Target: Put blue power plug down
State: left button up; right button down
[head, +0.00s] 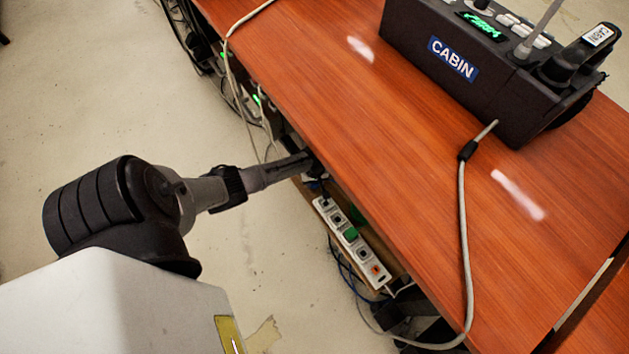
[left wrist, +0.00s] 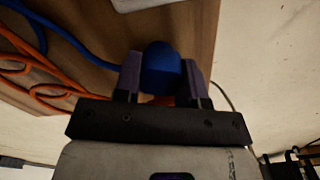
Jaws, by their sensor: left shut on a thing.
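The blue power plug (left wrist: 161,70) is between the two fingers of my left gripper (left wrist: 160,82) in the left wrist view, and the fingers are shut on it. A blue cable (left wrist: 60,35) runs off to the left in that view. In the head view my left gripper (head: 304,160) reaches to the near edge of the table, beside the far end of a white power strip (head: 352,243). The plug cannot be made out in the head view. My right gripper is in neither view.
The wooden table (head: 330,120) carries a black phone unit marked CABIN (head: 475,70) at the back right. A grey cable (head: 462,240) crosses the table and hangs over its edge. Orange cables (left wrist: 45,92) lie on a wooden board (left wrist: 110,45). The floor at left is largely clear.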

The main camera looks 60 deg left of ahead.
pick_arm(q)
jog(key=shift+f, duration=0.2)
jog(key=o, duration=0.9)
jog(key=shift+r, duration=0.1)
